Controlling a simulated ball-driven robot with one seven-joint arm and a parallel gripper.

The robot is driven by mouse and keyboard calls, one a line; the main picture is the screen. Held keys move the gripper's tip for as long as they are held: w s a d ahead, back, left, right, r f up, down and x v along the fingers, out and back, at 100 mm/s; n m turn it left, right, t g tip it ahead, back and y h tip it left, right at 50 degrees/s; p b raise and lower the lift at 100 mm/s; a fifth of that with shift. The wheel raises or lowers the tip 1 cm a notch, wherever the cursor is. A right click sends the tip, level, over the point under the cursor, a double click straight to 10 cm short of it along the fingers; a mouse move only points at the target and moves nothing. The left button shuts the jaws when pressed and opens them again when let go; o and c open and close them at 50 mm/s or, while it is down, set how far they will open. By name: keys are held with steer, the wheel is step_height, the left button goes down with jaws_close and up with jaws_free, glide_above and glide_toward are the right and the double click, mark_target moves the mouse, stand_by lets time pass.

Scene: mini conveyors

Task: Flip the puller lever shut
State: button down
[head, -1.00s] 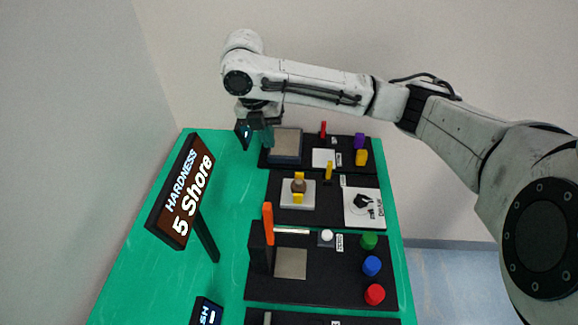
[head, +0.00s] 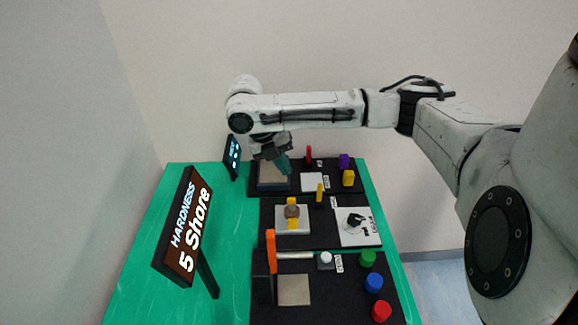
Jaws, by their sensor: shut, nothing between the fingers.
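Three upright levers stand on the black stations: an orange one (head: 270,252) at the front station, a yellow one (head: 319,193) at the middle station and a red one (head: 308,155) at the back station. I cannot tell from their small labels which is the puller lever. The middle station has a pale block (head: 283,226) with yellow jaws around a brown round piece (head: 291,211). My gripper (head: 284,168) has teal fingers, shut and empty.
A hardness sign reading "5 Shore" (head: 186,228) stands on the green table (head: 150,282) at the left. A small dark display (head: 232,157) stands at the back left. Coloured knobs, including a blue one (head: 374,282), line the right side. The table's left strip is mostly clear.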

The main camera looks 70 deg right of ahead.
mark_target(319, 194)
steer(key=x, duration=0.6)
steer(key=shift+s+f+p, duration=0.2)
steer(key=shift+f+p, duration=0.1)
steer(key=shift+f, duration=0.05)
steer(key=s, duration=0.1)
steer(key=s+d, duration=0.1)
steer(key=s+p, duration=0.1)
steer(key=shift+d+f, duration=0.2)
steer(key=shift+f, duration=0.1)
steer(key=shift+s+d+f, duration=0.1)
steer(key=shift+s+d, duration=0.05)
steer(key=shift+s, duration=0.35)
steer(key=shift+d, duration=0.15)
